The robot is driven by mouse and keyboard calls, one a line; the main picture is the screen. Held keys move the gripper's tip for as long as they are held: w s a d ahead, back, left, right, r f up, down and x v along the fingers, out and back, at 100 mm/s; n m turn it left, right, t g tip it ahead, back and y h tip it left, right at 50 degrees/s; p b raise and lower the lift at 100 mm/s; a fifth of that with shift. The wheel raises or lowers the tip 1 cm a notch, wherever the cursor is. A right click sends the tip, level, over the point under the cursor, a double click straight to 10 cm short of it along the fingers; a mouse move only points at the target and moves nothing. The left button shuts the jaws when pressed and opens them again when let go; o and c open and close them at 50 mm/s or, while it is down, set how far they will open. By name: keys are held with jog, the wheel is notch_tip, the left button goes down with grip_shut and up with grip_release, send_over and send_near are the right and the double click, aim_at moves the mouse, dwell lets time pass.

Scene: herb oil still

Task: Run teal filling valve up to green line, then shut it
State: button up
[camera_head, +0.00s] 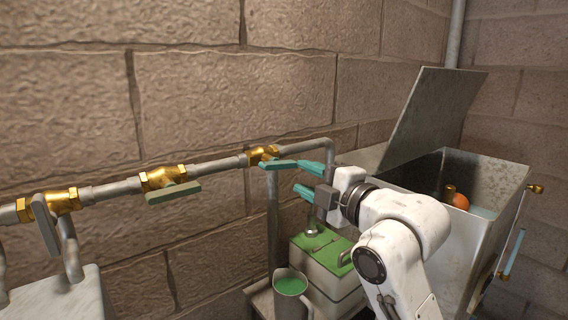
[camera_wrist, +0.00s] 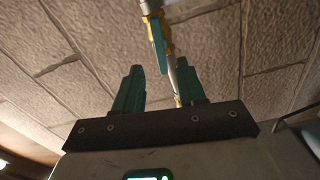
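The teal valve handle (camera_head: 277,165) sits on a brass valve body (camera_head: 262,154) at the right end of the wall pipe. It appears to lie roughly along the pipe. My gripper (camera_head: 304,179) is open just right of the handle, its teal fingers apart and apparently empty. In the wrist view, the handle (camera_wrist: 160,54) shows beyond and between the open fingertips (camera_wrist: 160,75). A metal tank (camera_head: 480,180) with a raised lid stands at the right, holding pale blue liquid and an orange float (camera_head: 460,201). A sight tube (camera_head: 514,252) with pale blue in it hangs on its right side. I cannot make out a green line.
Two other brass valves share the pipe, one with a grey-green lever (camera_head: 173,193), one with a grey lever (camera_head: 46,226). Below my gripper stand a green-topped box (camera_head: 322,250) and a jug (camera_head: 291,286) of green liquid. A grey block (camera_head: 60,297) is at lower left.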

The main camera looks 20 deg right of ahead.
aim_at(283, 167)
jog(key=p+x, duration=0.2)
jog(key=x, duration=0.5)
jog(key=shift+w, duration=0.3)
grip_shut()
